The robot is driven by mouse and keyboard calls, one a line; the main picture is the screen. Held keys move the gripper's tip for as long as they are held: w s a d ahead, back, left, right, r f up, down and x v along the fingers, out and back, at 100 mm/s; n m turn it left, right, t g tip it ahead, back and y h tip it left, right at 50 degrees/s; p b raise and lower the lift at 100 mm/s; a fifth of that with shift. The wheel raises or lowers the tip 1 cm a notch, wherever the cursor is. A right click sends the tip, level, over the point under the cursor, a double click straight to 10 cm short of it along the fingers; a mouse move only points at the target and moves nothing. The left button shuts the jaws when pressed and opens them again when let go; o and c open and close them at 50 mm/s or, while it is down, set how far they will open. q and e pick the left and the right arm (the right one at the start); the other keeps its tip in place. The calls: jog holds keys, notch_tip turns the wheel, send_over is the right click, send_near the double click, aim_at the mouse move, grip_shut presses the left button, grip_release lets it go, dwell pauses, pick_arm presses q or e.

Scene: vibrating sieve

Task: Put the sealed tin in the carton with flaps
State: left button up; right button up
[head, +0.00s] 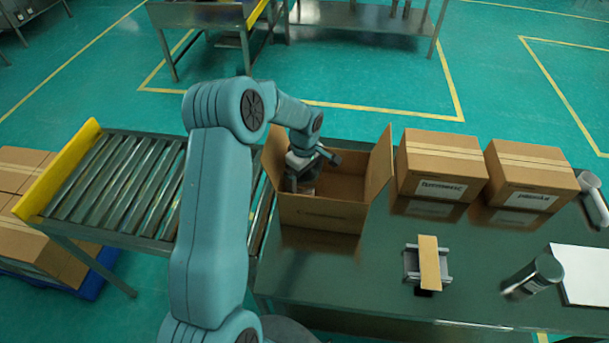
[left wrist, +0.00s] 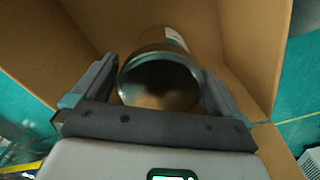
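The open carton with flaps (head: 320,214) stands on the dark table, its side flaps raised. Its brown inner wall (left wrist: 245,45) fills much of the left wrist view. My left gripper (head: 303,172) reaches down into the carton's left part. In the left wrist view, its two fingers (left wrist: 160,88) lie on either side of a tin (left wrist: 158,82) and look shut on it. The tin's round metal-rimmed end faces the camera. Whether the tin touches the carton floor cannot be told. My right gripper is not in view.
Two taped boxes (head: 440,165) (head: 530,174) stand right of the carton. A dark cylinder (head: 533,276), white sheet (head: 588,274) and small metal holder with a tan strip (head: 428,263) lie nearer. A roller conveyor (head: 120,185) is at the left.

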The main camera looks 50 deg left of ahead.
pick_arm(q)
jog(key=shift+r, duration=0.2)
notch_tip(320, 180, up, 12)
jog(key=b, duration=0.1)
jog(key=shift+s+d, duration=0.1)
jog(key=shift+d, duration=0.05)
dwell(0.7)
